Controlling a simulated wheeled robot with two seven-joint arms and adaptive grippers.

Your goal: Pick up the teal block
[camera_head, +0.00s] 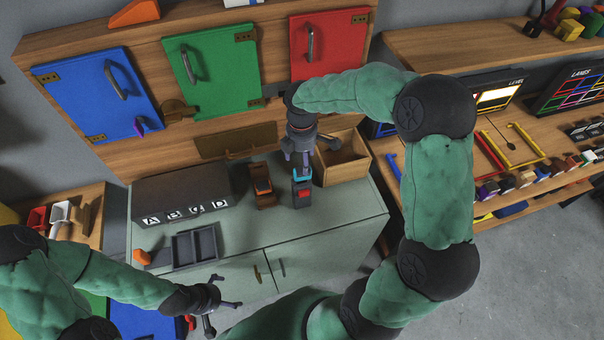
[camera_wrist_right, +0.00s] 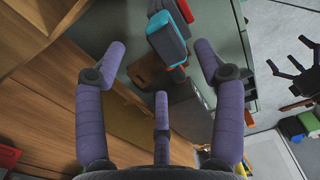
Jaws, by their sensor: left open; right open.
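The teal block (camera_head: 298,173) shows as a small teal patch at a dark grey piece with red on it, on the grey-green cabinet top in the head view. In the right wrist view, teal (camera_wrist_right: 158,19) shows along the edge of the grey piece near the top of the picture. My right gripper (camera_head: 299,160) is directly above it, pointing down, and partly hides it. Its spread fingers (camera_wrist_right: 161,68) are open and empty, with the grey piece beyond the fingertips. I cannot tell whether any finger touches it. My left gripper (camera_head: 217,312) is open and empty at the lower left, in front of the cabinet.
A brown wooden holder (camera_head: 262,187) stands just left of the block. An open wooden box (camera_head: 345,158) stands close on its right. A dark lettered box (camera_head: 183,194) and a grey compartment tray (camera_head: 190,247) are further left. The cabinet top (camera_head: 262,229) in front is clear.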

